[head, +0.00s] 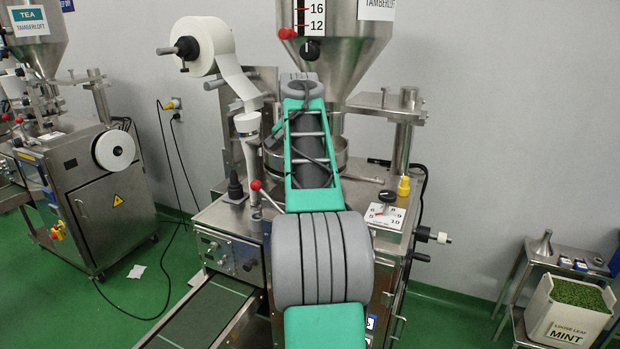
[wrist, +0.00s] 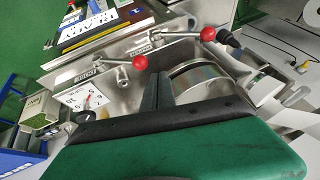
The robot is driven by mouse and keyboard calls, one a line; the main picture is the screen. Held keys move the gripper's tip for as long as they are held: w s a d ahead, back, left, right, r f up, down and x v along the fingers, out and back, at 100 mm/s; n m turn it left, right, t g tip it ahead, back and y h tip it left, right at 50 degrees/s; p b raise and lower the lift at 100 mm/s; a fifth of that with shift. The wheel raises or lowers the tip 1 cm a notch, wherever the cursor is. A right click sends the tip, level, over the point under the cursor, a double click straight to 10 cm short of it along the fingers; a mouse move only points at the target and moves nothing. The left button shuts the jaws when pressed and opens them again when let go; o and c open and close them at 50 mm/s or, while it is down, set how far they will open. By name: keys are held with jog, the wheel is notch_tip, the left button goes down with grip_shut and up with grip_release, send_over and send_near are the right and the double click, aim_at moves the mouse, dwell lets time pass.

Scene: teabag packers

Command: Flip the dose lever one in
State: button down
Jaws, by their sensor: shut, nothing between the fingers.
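The nearer lever's knob (wrist: 139,63) is in the middle of the view; the other lever's knob (wrist: 207,34) is farther up and right. In the head view my arm hides the gripper and most of the machine front there.
A white numbered dial plate (head: 391,214) with a black knob sits right of my arm. A lever with a red knob (head: 256,185) and a paper roll (head: 210,42) are left. A steel hopper (head: 345,70) stands behind. A mint bin (head: 568,312) is far right.

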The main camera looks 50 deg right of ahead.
jog(key=r, duration=0.1)
jog(key=a+r, duration=0.2)
jog(key=shift+w+r, duration=0.3)
